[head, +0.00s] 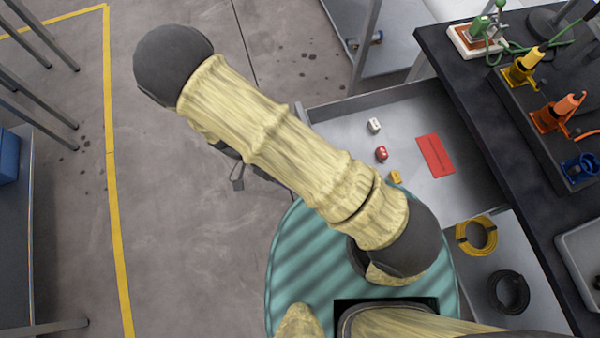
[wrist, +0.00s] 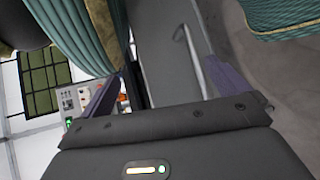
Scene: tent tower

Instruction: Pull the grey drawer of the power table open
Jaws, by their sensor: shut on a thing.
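The grey drawer (head: 405,118) stands pulled out from under the black top of the power table (head: 462,95) in the head view. Its inside is in plain sight. My arm crosses in front of its left end and hides its front and handle there. In the wrist view, a metal bar handle (wrist: 203,80) on a grey face runs between the two purple fingers of my gripper (wrist: 165,78). My gripper is shut on the handle, though the exact contact is hard to see.
The drawer holds a white block (head: 374,125), a red piece (head: 381,153), a yellow piece (head: 396,177) and a red card (head: 435,155). Yellow and black rings (head: 509,292) lie lower right. Clear floor (head: 180,240) lies at the left, with a blue box (head: 8,155) at the edge.

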